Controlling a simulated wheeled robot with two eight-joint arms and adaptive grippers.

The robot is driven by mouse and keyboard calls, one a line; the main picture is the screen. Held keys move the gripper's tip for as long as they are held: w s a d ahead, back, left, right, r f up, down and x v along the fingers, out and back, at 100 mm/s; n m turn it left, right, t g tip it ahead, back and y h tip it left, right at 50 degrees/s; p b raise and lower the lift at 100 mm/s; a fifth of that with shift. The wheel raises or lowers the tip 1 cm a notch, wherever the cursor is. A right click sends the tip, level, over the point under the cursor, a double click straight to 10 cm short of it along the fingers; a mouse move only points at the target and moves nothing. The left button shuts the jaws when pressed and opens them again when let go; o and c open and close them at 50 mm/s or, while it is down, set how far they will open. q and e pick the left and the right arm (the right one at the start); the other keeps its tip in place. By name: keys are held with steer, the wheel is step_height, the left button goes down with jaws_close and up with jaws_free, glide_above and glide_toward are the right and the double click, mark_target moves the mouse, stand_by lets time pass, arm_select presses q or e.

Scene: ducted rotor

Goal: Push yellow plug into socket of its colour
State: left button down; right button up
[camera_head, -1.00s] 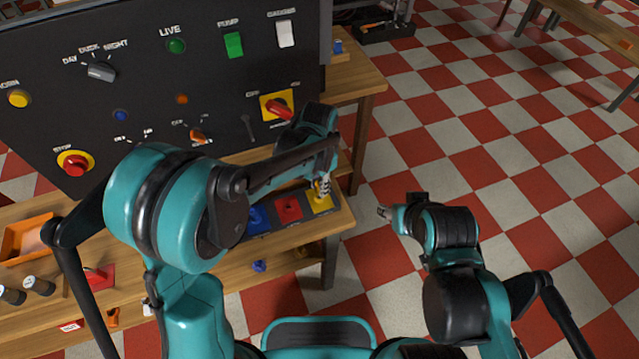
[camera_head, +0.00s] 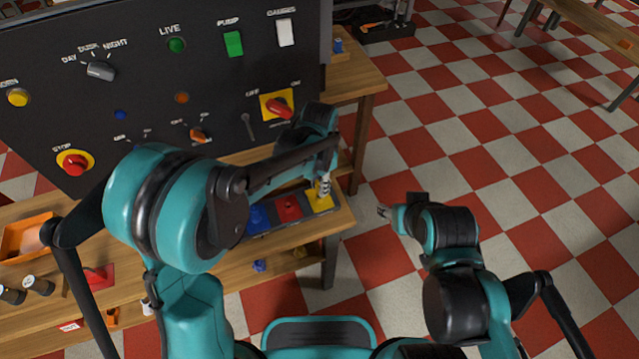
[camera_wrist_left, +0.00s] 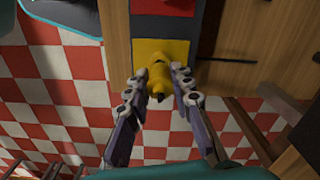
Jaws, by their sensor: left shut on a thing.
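The yellow plug (camera_wrist_left: 157,76) is between the fingertips of my left gripper (camera_wrist_left: 158,82) in the left wrist view. The gripper is shut on it. The plug stands over the yellow socket plate (camera_wrist_left: 176,48), at the end of a dark strip. The plate also shows in the head view (camera_head: 321,203), right below my left gripper (camera_head: 325,186). The gripper hides most of the plug in the head view. I cannot tell how deep the plug sits. My right gripper (camera_head: 384,211) is apart over the floor, right of the bench; its fingers are too small to judge.
The strip also holds a red socket (camera_head: 289,208) and a blue socket (camera_head: 257,218), left of the yellow one. A black panel (camera_head: 150,110) with switches stands behind. An orange tray (camera_head: 27,233) is at the far left. Open checkered floor lies right of the bench (camera_head: 352,217).

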arm_select(q)
steer(key=shift+f+b, duration=0.8)
steer(key=shift+f, duration=0.3)
steer(key=c, duration=1.2)
jaws_free()
steer(key=shift+r, duration=0.1)
step_height(320, 180, up, 12)
steer(key=shift+f, duration=0.1)
